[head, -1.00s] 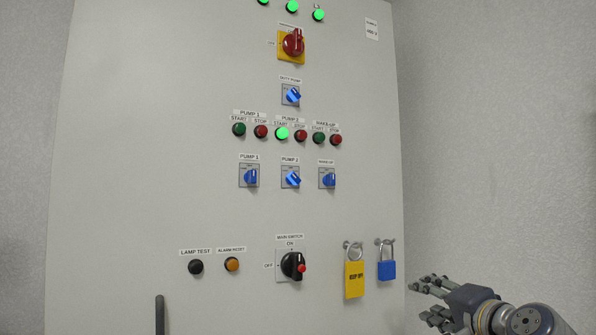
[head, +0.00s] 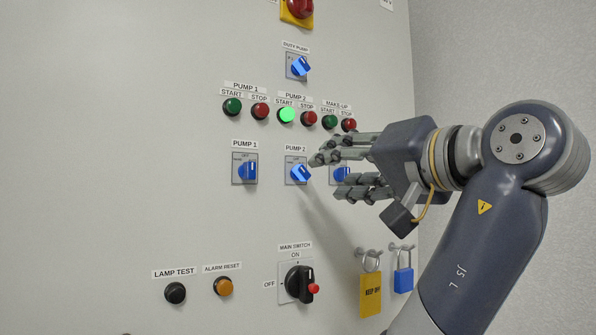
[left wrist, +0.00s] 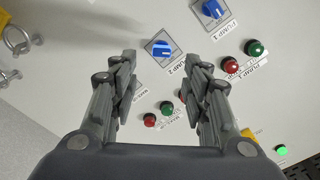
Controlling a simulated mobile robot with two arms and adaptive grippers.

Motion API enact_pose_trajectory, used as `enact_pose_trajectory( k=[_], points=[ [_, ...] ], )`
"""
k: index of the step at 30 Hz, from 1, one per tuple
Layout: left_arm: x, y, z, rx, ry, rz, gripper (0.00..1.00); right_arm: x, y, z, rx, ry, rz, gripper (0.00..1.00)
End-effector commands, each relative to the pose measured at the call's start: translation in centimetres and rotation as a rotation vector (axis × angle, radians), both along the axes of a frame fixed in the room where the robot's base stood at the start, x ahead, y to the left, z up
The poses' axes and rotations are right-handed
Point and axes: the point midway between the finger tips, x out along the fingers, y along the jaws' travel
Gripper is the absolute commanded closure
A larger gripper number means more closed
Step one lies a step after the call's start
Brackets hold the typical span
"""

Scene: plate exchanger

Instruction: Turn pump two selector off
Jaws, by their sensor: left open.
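The pump two selector (head: 300,173) is a blue knob on a grey square plate under the PUMP 2 label, at the middle of the panel in the head view. Its handle is tilted, slanting up to the right. My left gripper (head: 330,176) is open and empty just right of the knob, fingers pointing left towards the panel. In the left wrist view the gripper (left wrist: 162,62) has its fingertips spread, with the blue pump two knob (left wrist: 160,48) between and slightly beyond them. I cannot tell the exact gap. My right gripper is not in view.
The pump 1 selector (head: 245,169) stands to the left, its handle near upright. The make-up selector (head: 341,174) is partly hidden behind my fingers. Above are start/stop buttons, with the pump 2 start button (head: 287,115) lit green. The main switch (head: 299,284) and padlocks (head: 403,279) are below.

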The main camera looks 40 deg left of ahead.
Motion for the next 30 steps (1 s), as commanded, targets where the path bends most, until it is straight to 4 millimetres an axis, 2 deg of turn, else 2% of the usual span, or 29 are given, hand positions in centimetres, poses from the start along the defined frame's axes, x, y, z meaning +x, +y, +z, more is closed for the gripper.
enact_pose_trajectory(
  k=[6,9,11,15,18,21,28,30],
  points=[
    [1.5,3.8,0.5,0.002,0.000,0.006,0.57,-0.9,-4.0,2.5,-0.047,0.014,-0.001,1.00],
    [2.3,5.5,0.4,0.002,0.004,0.003,0.57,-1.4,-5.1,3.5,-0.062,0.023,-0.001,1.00],
    [2.7,6.5,0.4,0.001,0.003,0.004,0.57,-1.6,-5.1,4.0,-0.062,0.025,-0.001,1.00],
    [3.4,8.1,0.3,0.002,0.003,0.002,0.57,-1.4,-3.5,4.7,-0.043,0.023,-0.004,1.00],
    [3.6,8.7,0.1,0.001,0.002,0.001,0.57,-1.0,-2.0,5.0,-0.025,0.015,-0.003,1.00],
    [3.8,9.0,0.0,0.002,0.000,0.000,0.57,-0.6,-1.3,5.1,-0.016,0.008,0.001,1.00],
    [3.8,9.0,-0.1,0.002,0.000,0.000,0.57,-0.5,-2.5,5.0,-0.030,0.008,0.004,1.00],
    [3.8,9.0,-0.1,0.002,0.000,0.000,0.72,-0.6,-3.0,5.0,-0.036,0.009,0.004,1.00]
  ],
)
